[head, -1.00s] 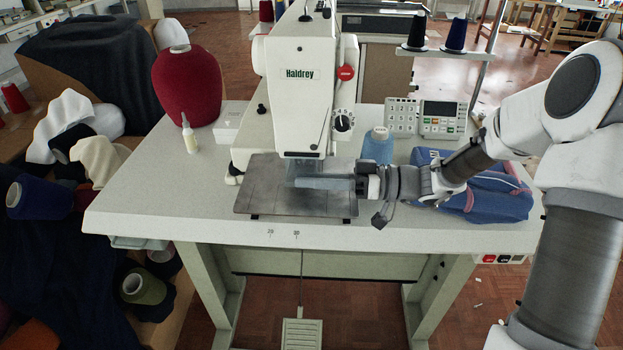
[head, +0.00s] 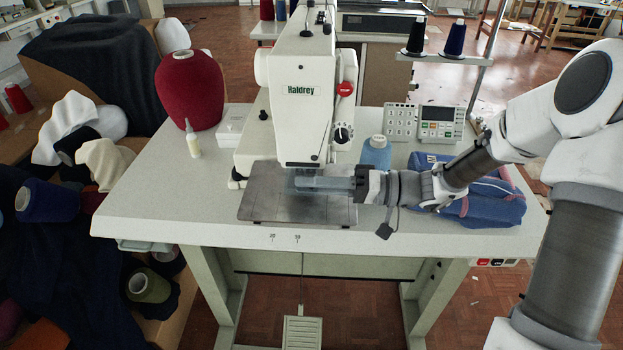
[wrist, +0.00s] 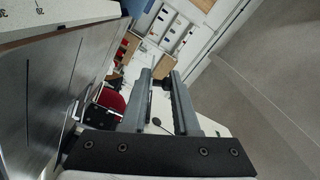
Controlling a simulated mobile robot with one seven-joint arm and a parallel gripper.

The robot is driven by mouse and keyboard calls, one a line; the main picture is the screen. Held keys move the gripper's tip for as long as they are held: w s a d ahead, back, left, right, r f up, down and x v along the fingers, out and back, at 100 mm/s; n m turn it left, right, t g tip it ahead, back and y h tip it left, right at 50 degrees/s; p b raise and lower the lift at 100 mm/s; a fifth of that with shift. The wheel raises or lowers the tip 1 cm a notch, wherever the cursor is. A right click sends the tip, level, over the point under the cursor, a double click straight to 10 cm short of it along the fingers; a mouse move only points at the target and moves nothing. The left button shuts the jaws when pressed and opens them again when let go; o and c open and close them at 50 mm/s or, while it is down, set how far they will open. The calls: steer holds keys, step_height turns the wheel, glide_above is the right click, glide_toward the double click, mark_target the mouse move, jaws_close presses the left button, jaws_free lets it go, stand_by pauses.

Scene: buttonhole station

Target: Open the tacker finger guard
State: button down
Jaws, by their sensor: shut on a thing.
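The white tacker, labelled Haldrey (head: 312,115), stands on the table with its head over a grey metal plate (head: 260,208). The finger guard (head: 306,172) is a see-through bluish panel under the front of the head. Its edges are hard to make out. My gripper (head: 300,183) reaches in from the right, its long grey fingers level across the guard's front. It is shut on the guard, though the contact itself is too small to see.
A red cone (head: 188,92) and a small bottle (head: 192,140) stand left. The table front is clear.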

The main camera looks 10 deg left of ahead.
mark_target(313, 170)
step_height(313, 170, up, 2)
steer(key=m+p, duration=0.2)
steer(key=m, duration=0.1)
steer(key=m+p, duration=0.1)
steer(key=shift+r+p, duration=0.25)
steer(key=shift+p, duration=0.05)
steer(key=shift+w+r+m+p, duration=0.15)
steer(key=shift+r+m+p, duration=0.1)
steer(key=shift+m+p, duration=0.6)
steer(key=shift+w+r+m+p, duration=0.1)
steer(key=shift+r+m+p, duration=0.15)
steer(key=shift+m+p, duration=0.55)
steer(key=shift+m, duration=0.45)
steer(key=c, duration=0.7)
jaws_free()
steer(key=shift+d+f, duration=0.1)
steer(key=d, duration=1.1)
steer(key=w+d, duration=0.1)
steer(key=d, duration=0.5)
steer(key=shift+d, duration=0.1)
